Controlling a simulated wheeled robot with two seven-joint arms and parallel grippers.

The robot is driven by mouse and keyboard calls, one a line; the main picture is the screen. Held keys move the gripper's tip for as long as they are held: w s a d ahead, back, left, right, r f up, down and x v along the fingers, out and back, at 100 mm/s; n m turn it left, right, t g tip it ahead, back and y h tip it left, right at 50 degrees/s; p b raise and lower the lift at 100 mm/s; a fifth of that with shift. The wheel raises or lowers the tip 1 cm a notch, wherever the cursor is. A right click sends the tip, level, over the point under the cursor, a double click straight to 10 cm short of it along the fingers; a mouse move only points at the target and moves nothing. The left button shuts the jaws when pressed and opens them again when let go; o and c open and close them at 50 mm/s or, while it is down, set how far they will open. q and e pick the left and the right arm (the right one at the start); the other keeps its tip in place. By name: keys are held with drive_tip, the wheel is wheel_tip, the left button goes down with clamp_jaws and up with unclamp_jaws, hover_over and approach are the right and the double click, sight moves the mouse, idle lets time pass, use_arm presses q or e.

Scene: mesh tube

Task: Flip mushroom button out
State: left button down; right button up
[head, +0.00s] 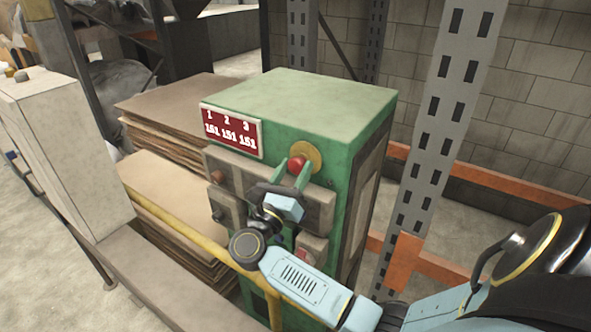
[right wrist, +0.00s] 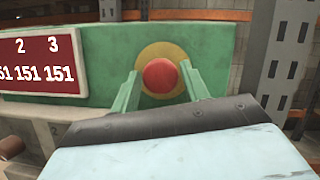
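The red mushroom button (head: 297,163) sits on a round yellow plate (head: 314,152) near the top of the green control cabinet (head: 318,97). In the right wrist view the button (right wrist: 161,77) is near the middle, on its yellow plate (right wrist: 177,52). My right gripper (head: 293,172) is at the button. Its two green fingers are spread, one on each side of the button, and it also shows in the right wrist view (right wrist: 159,72). Gaps show between fingers and button; I cannot tell whether the fingertips reach its depth. My left gripper is out of view.
A red sign (head: 231,130) with white numbers is left of the button. Grey panels with other buttons lie below. A yellow rail (head: 183,223) passes in front of the cabinet. Cardboard stacks (head: 167,186) stand left, a metal rack post (head: 437,130) right.

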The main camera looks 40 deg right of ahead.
drive_tip(key=shift+o, duration=1.2)
drive_tip(key=shift+r, duration=0.1)
drive_tip(key=b+v, duration=0.4)
drive_tip(key=v, duration=0.9)
drive_tip(key=shift+a, duration=0.2)
